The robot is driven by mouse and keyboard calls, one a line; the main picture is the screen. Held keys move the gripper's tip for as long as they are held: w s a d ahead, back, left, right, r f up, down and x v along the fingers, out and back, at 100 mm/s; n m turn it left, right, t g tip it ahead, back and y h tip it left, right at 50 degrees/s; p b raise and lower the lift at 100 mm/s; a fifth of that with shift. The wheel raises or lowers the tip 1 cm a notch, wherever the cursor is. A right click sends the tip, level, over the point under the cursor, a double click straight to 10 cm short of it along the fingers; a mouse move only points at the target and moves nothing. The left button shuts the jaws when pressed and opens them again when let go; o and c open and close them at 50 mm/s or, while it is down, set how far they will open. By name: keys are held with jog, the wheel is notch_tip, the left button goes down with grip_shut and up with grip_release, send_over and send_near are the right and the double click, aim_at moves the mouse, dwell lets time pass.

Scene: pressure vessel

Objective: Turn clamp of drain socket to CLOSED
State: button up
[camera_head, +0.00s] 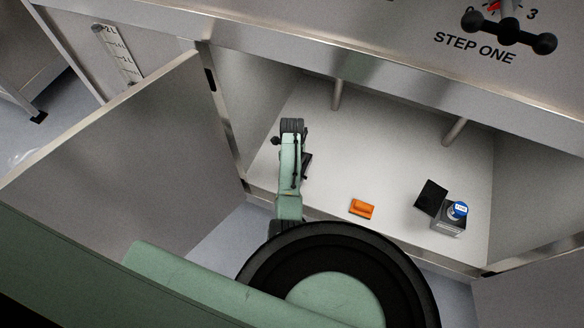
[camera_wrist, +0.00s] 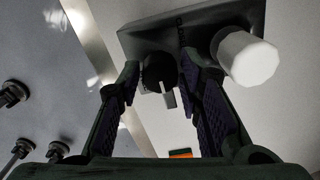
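My gripper (camera_wrist: 162,78) is open, with one finger on each side of the black knob. A gap shows on the left; I cannot tell whether the right finger touches. In the head view my arm reaches into the open cabinet, and the drain socket and clamp cannot be made out there.
The cabinet floor (camera_head: 385,165) holds an orange object (camera_head: 362,208) and a dark box with a blue top (camera_head: 450,220). An open door (camera_head: 120,150) stands left of my arm. The front panel with a black-handled dial (camera_head: 508,30) overhangs the opening. Two posts stand at the back.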

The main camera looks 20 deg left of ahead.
grip_shut()
jog(key=shift+n, duration=0.4)
jog(key=n+p, duration=0.1)
jog(key=n, duration=0.5)
jog(key=shift+n+p, duration=0.3)
jog(key=shift+p, duration=0.05)
jog(key=n, duration=0.5)
jog(key=shift+p, duration=0.35)
jog(key=n, duration=0.5)
jog(key=shift+n, duration=0.4)
